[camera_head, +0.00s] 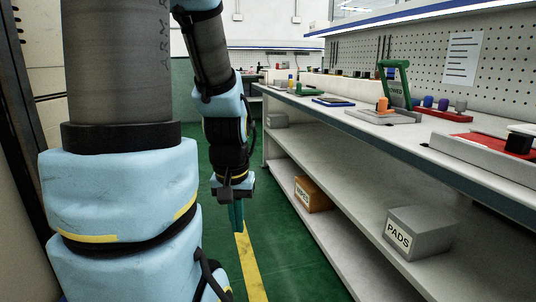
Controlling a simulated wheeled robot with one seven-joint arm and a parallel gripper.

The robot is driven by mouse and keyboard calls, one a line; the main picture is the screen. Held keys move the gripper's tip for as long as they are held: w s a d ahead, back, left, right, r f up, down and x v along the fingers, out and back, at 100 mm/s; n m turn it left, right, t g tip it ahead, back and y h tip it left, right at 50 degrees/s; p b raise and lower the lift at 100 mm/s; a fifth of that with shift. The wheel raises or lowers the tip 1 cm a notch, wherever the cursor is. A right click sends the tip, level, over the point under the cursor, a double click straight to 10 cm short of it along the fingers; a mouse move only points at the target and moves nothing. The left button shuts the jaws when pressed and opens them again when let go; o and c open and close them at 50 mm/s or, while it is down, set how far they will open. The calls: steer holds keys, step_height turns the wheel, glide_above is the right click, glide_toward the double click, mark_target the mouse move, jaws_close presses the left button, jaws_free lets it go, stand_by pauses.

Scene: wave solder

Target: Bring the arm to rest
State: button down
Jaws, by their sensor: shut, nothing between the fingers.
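My arm hangs down along the left and middle of the head view, with blue padded covers over dark links. My gripper (237,218) is at the end of the arm, pointing down over the green floor (287,262). Its fingers are together and hold nothing. It is apart from the workbench (340,122) on the right and touches nothing that I can see. The near part of the arm hides what lies behind it on the left.
The aisle floor with a yellow line (252,272) is clear.

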step_height(320, 180, up, 29)
steer(key=p, duration=2.6)
